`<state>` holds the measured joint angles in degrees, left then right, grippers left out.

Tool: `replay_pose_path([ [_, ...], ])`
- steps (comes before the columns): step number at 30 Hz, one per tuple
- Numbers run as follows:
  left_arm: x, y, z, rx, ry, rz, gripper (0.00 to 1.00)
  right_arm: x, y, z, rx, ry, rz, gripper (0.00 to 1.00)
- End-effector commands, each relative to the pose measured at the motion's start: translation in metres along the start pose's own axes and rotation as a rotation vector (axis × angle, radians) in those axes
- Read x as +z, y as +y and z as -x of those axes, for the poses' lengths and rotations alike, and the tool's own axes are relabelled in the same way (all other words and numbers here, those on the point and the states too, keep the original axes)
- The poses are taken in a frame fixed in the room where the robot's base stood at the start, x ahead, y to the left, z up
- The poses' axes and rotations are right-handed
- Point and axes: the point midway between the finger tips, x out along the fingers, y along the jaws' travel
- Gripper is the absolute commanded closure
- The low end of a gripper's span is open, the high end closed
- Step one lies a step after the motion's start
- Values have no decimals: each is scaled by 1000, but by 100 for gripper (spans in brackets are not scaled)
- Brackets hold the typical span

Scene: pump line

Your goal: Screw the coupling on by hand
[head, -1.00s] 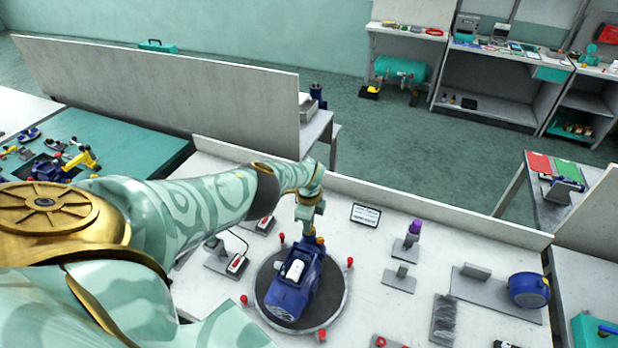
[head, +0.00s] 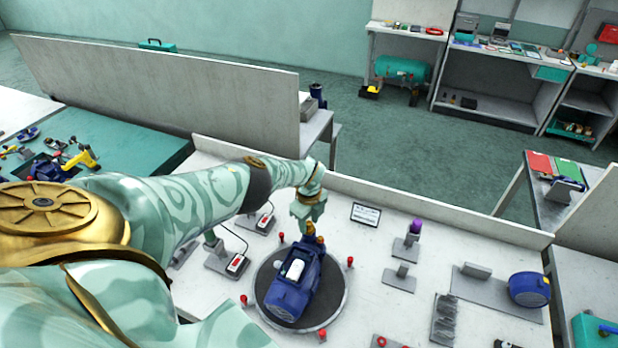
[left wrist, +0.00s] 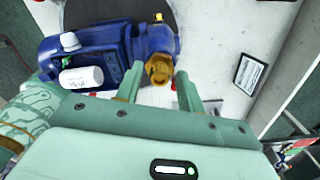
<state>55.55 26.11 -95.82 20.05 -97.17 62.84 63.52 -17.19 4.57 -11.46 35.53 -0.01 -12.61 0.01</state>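A blue pump (head: 291,290) with a white part on top lies on a round dark turntable (head: 328,306). The brass coupling (head: 310,229) is at the pump's far end. In the left wrist view the coupling (left wrist: 159,69) sits at the end of the blue pump (left wrist: 97,52). My left gripper (head: 308,220) is over that end. In the left wrist view its two fingers (left wrist: 157,88) are spread, with the coupling in line with the gap, at or just beyond the tips. I see no finger pressed on it. My right gripper is not in view.
Red knobs (head: 350,262) stand around the turntable. A small sign (head: 366,214) stands behind it. To the right are a stand with a purple top (head: 413,230) and a blue round part (head: 529,289). A stand with a cable (head: 232,262) is at the left.

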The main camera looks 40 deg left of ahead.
Motion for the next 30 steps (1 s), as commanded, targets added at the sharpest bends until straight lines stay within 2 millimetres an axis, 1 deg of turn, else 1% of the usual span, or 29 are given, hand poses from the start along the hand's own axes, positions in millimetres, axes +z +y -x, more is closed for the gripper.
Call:
replay_pose_path([
  [4,0,0,0,0,0,28,62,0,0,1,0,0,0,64],
  [9,-1,0,0,0,0,281,62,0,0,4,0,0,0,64],
  [17,0,0,0,0,0,315,62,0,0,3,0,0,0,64],
  [21,-1,0,-1,-1,0,526,62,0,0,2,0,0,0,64],
  [23,-1,0,-1,-1,0,589,62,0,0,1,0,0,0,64],
  [30,0,0,0,0,0,609,62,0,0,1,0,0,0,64],
])
